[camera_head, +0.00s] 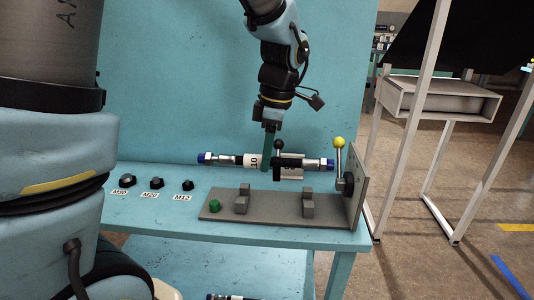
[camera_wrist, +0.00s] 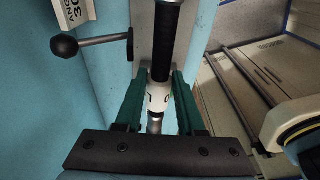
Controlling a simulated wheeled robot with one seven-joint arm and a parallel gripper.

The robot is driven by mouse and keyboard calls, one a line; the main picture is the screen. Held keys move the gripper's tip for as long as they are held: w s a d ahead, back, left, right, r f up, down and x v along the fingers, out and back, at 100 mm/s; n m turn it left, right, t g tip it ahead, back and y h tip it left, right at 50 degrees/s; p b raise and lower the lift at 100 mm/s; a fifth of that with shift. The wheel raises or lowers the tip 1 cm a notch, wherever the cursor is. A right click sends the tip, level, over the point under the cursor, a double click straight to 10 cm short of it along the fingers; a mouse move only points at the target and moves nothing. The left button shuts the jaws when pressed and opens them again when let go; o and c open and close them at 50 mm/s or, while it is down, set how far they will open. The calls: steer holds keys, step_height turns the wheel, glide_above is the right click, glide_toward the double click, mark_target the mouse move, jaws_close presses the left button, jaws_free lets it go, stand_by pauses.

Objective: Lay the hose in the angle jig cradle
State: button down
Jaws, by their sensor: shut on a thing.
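The hose (camera_head: 228,159) is dark and short, with metal end fittings, blue end caps and a white label. It lies roughly level across the head view. My gripper (camera_head: 267,163) points down with its green fingers on the hose beside the label. In the wrist view the fingers (camera_wrist: 158,84) are shut around the hose's white label (camera_wrist: 158,98). A small light grey block (camera_head: 291,173) with a black ball lever (camera_head: 279,146) is close to the hose's right half; the wrist view shows this lever (camera_wrist: 92,42) and a sign reading ANGLE 30 (camera_wrist: 67,17). Whether the hose touches the block is unclear.
A grey fixture (camera_head: 272,214) in front has two upright supports, a green button (camera_head: 214,206) and an end plate with a yellow-knobbed lever (camera_head: 339,144). Black fittings (camera_head: 157,182) labelled M30, M20 and M12 stand at left. The blue back panel (camera_head: 180,80) is close behind.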

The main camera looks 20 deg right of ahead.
steer(key=shift+f+b, duration=3.1)
steer(key=shift+f, duration=1.4)
steer(key=shift+c, duration=2.2)
jaws_free()
steer(key=shift+r, duration=0.1)
steer(key=r, duration=0.3)
steer(key=d+r, duration=0.1)
steer(key=r, duration=0.6)
steer(key=shift+s+d+r, duration=0.2)
steer(key=shift+s+r, duration=0.1)
steer(key=shift+r, duration=0.05)
steer(key=shift+a+f, duration=0.1)
steer(key=shift+a, duration=0.05)
